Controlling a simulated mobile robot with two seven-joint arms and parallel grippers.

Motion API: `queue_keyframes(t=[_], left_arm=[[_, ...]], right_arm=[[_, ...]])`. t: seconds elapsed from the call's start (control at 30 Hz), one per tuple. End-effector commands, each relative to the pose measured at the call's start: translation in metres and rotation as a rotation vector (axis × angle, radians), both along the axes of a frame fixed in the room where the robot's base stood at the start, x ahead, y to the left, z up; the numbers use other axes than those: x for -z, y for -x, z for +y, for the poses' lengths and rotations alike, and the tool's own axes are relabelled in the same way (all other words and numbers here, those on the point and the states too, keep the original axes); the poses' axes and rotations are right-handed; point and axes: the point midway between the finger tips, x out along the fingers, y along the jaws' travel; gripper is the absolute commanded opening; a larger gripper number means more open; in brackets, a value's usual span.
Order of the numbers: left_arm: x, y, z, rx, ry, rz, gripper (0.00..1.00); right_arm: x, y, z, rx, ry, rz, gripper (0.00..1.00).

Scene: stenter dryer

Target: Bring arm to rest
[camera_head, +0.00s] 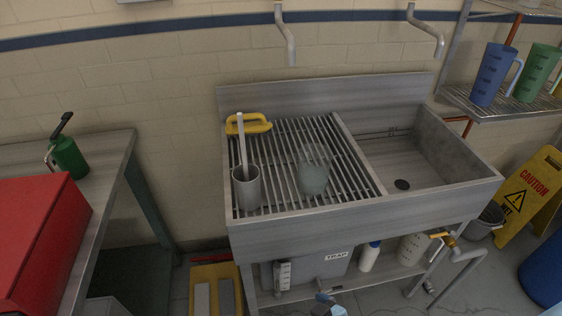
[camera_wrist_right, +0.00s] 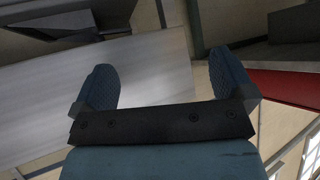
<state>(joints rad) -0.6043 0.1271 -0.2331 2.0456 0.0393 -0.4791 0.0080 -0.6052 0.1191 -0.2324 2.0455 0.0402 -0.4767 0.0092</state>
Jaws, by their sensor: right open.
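My right gripper (camera_wrist_right: 163,72) shows in the right wrist view with its two blue fingers wide apart and nothing between them. Behind the fingers are a grey metal surface (camera_wrist_right: 150,100) and a red edge (camera_wrist_right: 285,85); I cannot tell how far off they are. My left gripper does not show in the head view. A small blue shape (camera_head: 329,304) at the bottom edge of the head view is too cut off to identify.
A steel sink (camera_head: 350,215) with a slatted rack stands ahead, bearing a grey cup (camera_head: 248,190), a clear beaker (camera_head: 313,175) and a yellow-handled tool (camera_head: 248,123). A red box (camera_head: 35,235) lies left. A yellow caution sign (camera_head: 527,197) stands right.

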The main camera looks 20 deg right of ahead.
Motion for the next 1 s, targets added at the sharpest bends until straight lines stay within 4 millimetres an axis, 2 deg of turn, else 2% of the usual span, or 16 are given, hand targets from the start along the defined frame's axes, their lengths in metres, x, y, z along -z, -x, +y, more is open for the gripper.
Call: queue_keyframes(t=[0.03,0.2,0.33,0.43,0.53,1.0], left_arm=[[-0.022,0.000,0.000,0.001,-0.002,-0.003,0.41],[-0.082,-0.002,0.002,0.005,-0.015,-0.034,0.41],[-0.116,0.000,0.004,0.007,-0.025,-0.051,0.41],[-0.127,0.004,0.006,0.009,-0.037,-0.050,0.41],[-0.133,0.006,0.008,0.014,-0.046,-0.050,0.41],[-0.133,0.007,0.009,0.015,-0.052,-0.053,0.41]], right_arm=[[-0.022,0.001,-0.001,-0.002,0.004,-0.003,1.00],[-0.076,0.003,-0.004,-0.010,0.025,-0.022,1.00],[-0.108,0.005,-0.007,-0.015,0.040,-0.033,1.00],[-0.127,0.005,-0.008,-0.017,0.046,-0.046,1.00],[-0.136,0.005,-0.009,-0.020,0.052,-0.055,1.00],[-0.136,0.005,-0.009,-0.021,0.054,-0.059,1.00]])
